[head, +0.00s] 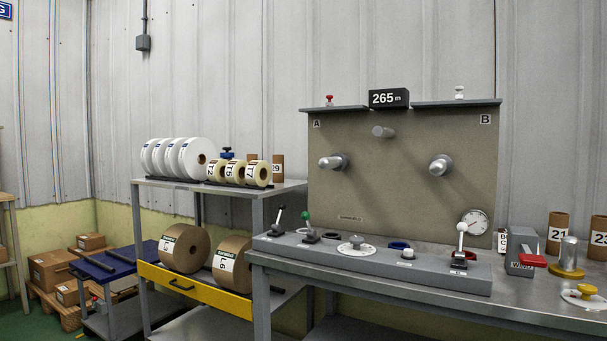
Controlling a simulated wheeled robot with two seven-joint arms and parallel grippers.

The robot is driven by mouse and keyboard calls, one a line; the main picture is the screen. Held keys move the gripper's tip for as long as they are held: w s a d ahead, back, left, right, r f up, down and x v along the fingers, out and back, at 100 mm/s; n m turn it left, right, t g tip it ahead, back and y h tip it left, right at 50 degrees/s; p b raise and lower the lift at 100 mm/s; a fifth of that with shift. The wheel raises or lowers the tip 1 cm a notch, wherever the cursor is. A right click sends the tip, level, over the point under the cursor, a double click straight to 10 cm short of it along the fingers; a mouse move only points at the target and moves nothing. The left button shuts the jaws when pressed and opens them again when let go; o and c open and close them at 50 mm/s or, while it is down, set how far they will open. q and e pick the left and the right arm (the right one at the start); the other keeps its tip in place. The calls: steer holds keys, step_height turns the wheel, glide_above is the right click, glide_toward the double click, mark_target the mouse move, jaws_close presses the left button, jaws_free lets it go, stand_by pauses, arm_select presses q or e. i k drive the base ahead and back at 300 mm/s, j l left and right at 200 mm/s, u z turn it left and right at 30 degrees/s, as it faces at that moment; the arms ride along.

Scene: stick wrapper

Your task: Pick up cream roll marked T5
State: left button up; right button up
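The cream roll marked T5 (232,170) stands on edge on the top shelf of the grey rack at the left. It sits in a row between the cream roll marked T2 (214,171) and the cream roll marked T7 (258,173). The rolls are close together, and T7 partly covers T5. Its label faces the camera. Neither of my grippers shows in the head view.
Large white rolls (180,157) stand left of the cream rolls, with a blue-topped item (227,154) and brown cores (278,168) behind. Brown rolls (185,249) sit on the yellow-edged lower shelf (192,288). The machine panel (400,190) and workbench (400,294) stand right.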

mark_target(234, 169)
steer(key=i+j+z, duration=0.1)
steer(key=j+z, duration=0.35)
steer(key=i+j+z, duration=0.1)
steer(key=j+z, duration=0.25)
steer(key=z, duration=0.15)
steer(key=j+z, duration=0.45)
steer(key=l, duration=0.05)
